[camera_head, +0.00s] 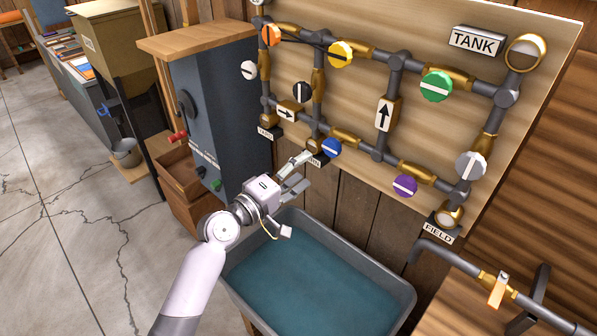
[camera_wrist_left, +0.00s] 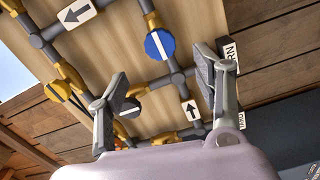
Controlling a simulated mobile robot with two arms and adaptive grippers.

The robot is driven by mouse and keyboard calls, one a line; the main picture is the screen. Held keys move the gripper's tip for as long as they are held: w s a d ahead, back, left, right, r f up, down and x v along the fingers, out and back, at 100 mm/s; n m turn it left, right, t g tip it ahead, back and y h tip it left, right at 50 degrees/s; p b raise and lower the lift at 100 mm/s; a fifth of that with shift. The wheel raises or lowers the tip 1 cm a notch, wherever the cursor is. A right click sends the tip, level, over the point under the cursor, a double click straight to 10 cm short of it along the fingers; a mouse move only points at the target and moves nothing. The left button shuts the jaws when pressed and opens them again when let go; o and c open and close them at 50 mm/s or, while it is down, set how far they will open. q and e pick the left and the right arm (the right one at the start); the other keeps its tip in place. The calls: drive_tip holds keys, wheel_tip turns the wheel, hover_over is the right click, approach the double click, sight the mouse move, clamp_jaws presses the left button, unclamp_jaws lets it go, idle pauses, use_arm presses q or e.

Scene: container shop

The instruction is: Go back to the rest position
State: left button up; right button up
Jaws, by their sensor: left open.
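My left gripper (camera_head: 296,174) is open and empty, held in front of the lower part of the pipe board, above the near end of the water trough. One finger is close to the blue valve knob (camera_head: 331,148) in the head view; I cannot tell if they touch there. In the left wrist view my left gripper (camera_wrist_left: 160,85) has its fingers spread wide, with nothing between them but the board behind. The blue knob (camera_wrist_left: 159,45) shows there beyond the fingertips, apart from them. My right gripper is not in view.
The pipe board (camera_head: 365,85) carries several coloured knobs, with a TANK sign (camera_head: 474,41) and a FIELD sign (camera_head: 438,232). The grey trough (camera_head: 407,290) stands below. A dark cabinet (camera_head: 225,110) is at the left. A tap pipe (camera_head: 455,258) juts out at right. Open floor lies left.

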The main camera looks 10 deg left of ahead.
use_arm(q)
drive_tip(key=shift+s+a, duration=0.1)
drive_tip(key=shift+s, duration=0.05)
idle(0.3)
drive_tip(key=s+a+f+m+g+y+b, duration=0.1)
drive_tip(key=s+a+f+g+y, duration=0.15)
drive_tip(key=f, duration=1.45)
drive_tip(key=s+a+f+m+g+y+b, duration=0.1)
drive_tip(key=s+a+f+g+y, duration=0.2)
drive_tip(key=f, duration=1.3)
drive_tip(key=s+a+f+m+g+y+b, duration=0.1)
drive_tip(key=s+a+f+m, duration=0.15)
drive_tip(key=s+f, duration=0.65)
drive_tip(key=s+a+f+m+g+y, duration=0.1)
drive_tip(key=s+a+f+g+y, duration=0.15)
drive_tip(key=s+f, duration=0.65)
drive_tip(key=s+a+f+m+g, duration=0.1)
drive_tip(key=s+f, duration=0.4)
drive_tip(key=s, duration=0.5)
drive_tip(key=s+a+f+m+g+y+b, duration=0.1)
drive_tip(key=s+f, duration=0.4)
drive_tip(key=s, duration=0.5)
drive_tip(key=s+a+f+m+g, duration=0.2)
drive_tip(key=s+a+f+m, duration=0.2)
drive_tip(key=s, duration=0.5)
wheel_tip(320, 180, down, 2)
drive_tip(key=shift+s+g+y+b, duration=0.3)
drive_tip(key=shift+s+b, duration=0.05)
drive_tip(key=shift+s, duration=0.05)
